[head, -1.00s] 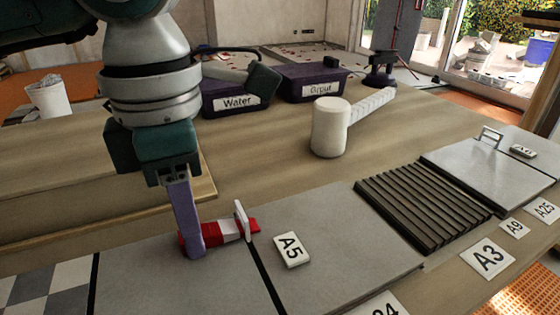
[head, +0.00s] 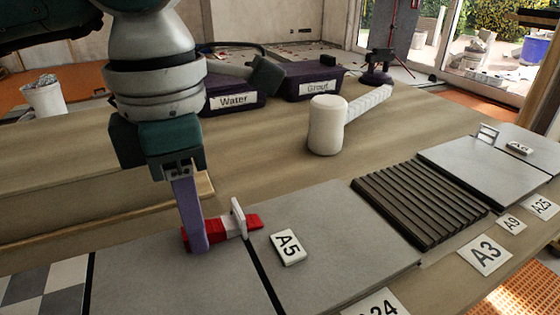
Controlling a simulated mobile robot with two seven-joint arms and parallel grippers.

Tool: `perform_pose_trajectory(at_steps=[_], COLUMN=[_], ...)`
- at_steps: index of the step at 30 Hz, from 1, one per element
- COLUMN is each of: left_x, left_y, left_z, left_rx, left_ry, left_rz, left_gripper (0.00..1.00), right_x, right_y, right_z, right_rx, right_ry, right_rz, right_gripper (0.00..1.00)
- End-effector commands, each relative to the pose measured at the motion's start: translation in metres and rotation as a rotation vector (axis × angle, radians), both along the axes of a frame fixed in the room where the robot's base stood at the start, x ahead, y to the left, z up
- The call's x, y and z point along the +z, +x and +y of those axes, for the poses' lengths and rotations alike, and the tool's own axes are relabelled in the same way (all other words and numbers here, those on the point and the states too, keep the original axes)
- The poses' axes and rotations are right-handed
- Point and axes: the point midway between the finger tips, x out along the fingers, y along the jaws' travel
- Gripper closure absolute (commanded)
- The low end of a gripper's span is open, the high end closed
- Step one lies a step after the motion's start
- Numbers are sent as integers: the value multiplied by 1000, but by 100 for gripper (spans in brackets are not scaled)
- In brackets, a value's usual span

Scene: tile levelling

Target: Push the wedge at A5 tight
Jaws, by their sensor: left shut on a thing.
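A red wedge (head: 215,233) lies on the grey tiles and passes through an upright white clip (head: 238,218) at the joint left of the A5 label (head: 287,247). Its tip shows on the clip's right side. My left gripper (head: 196,246) points down with its purple fingers shut on the wedge's left, thick end. The fingers hide part of that end. My right gripper is not in view.
A white mallet (head: 327,125) lies behind the tiles. A dark ribbed mat (head: 420,212) lies right of the A5 tile (head: 345,235). Another clip (head: 487,132) stands far right. Water (head: 233,98) and Grout (head: 313,86) tubs stand at the back.

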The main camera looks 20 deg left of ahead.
Motion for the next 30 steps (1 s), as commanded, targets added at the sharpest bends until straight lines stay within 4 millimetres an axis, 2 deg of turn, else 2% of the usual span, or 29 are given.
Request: perform_pose_trajectory(at_steps=[30], left_x=[0], left_y=[9], left_z=[-8], left_rx=[0], left_ry=[-1], left_rz=[-2], left_gripper=[100], right_x=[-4], right_y=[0], right_z=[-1], right_rx=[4], right_ry=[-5], right_rz=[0], right_gripper=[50])
